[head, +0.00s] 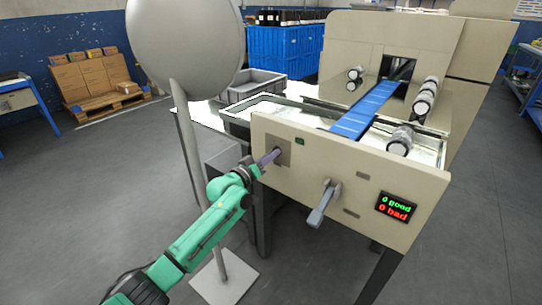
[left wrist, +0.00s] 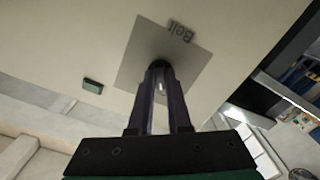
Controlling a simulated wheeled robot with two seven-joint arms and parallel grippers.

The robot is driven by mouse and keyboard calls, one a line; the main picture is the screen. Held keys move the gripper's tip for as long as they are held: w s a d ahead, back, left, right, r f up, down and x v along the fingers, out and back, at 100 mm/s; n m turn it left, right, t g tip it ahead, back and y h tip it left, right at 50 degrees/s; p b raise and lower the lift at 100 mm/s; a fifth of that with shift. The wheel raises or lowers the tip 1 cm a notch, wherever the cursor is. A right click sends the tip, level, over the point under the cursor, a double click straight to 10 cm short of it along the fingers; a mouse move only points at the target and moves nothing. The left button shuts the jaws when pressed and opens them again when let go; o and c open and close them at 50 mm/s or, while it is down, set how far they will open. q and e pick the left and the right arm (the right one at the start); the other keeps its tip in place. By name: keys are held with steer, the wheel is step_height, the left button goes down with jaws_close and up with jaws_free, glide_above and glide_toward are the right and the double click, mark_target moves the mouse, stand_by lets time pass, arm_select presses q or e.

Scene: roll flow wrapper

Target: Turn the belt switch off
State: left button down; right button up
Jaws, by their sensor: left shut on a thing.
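The belt switch sits on a grey square plate (head: 284,146) at the left part of the machine's beige front panel. In the left wrist view the plate (left wrist: 134,62) carries the label "Belt" (left wrist: 181,31). My left gripper (head: 275,154) reaches the plate, its fingers pointing at the panel. In the left wrist view my left gripper's fingers (left wrist: 159,72) are closed around the switch, with a small pale part (left wrist: 162,86) showing between them. The fingers hide most of the switch, so its setting cannot be told. My right gripper is not in view.
A small dark green button or light (head: 299,141) sits right of the plate. A large grey handle (head: 322,204) sticks out of the panel (head: 350,177), left of a display (head: 396,208) reading "0 good, 0 bad". A grey post (head: 190,150) with a round top stands left.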

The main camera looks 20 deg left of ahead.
arm_select(q)
steer(key=shift+f, duration=0.1)
steer(key=c, duration=0.9)
jaws_free()
steer(key=shift+o, duration=0.2)
steer(key=p+v, duration=0.2)
steer(key=v, duration=1.2)
steer(key=shift+s+p, duration=0.3)
steer(key=shift+p, duration=0.1)
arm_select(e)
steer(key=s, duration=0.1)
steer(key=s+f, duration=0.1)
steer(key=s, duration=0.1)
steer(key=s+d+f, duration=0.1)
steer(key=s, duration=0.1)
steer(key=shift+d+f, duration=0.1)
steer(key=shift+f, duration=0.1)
